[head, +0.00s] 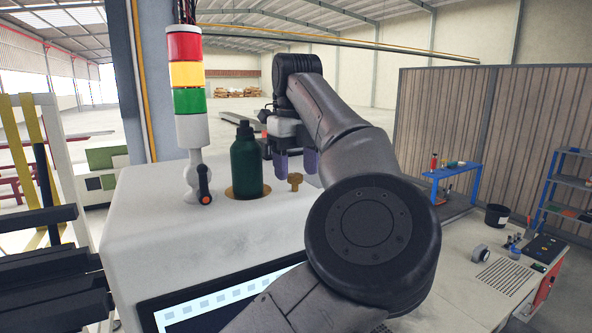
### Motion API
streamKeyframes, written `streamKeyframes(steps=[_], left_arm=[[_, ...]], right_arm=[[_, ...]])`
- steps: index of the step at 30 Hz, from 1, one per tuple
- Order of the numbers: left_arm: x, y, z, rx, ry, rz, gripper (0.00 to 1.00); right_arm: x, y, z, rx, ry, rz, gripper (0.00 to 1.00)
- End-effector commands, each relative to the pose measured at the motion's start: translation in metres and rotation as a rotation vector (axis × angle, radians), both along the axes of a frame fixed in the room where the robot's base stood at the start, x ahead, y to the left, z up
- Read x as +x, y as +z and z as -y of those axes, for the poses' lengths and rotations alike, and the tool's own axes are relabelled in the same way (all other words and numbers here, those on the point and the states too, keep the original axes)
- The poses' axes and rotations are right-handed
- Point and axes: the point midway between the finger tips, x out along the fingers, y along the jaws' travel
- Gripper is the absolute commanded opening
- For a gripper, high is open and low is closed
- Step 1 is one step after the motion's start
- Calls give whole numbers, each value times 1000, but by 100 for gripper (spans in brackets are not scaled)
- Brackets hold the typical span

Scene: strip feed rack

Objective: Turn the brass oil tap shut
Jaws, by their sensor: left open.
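The brass oil tap (296,183) stands on top of the white machine housing (205,225), right of a dark green bottle (246,165). Its small cross handle shows at the top of a short stem. My left gripper (296,163) points down just above or behind the tap in the head view. Its two bluish fingers are apart, one on each side of the tap's line, with nothing seen between them. I cannot tell the exact depth between fingers and tap. My right gripper is not in view.
A red, yellow and green signal tower (187,85) and a small orange-tipped black lever (204,184) stand left of the bottle. The bottle sits in a brass ring.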

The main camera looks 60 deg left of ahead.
Motion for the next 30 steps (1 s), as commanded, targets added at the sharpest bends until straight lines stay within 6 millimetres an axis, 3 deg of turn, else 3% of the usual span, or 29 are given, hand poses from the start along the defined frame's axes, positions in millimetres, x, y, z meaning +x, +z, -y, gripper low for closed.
streamKeyframes(steps=[15, 30], left_arm=[[0, -10, 0, 1, 0, 1, 55], [0, -10, 0, 1, 0, 0, 7]], right_arm=[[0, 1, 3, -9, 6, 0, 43], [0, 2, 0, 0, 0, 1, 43]])
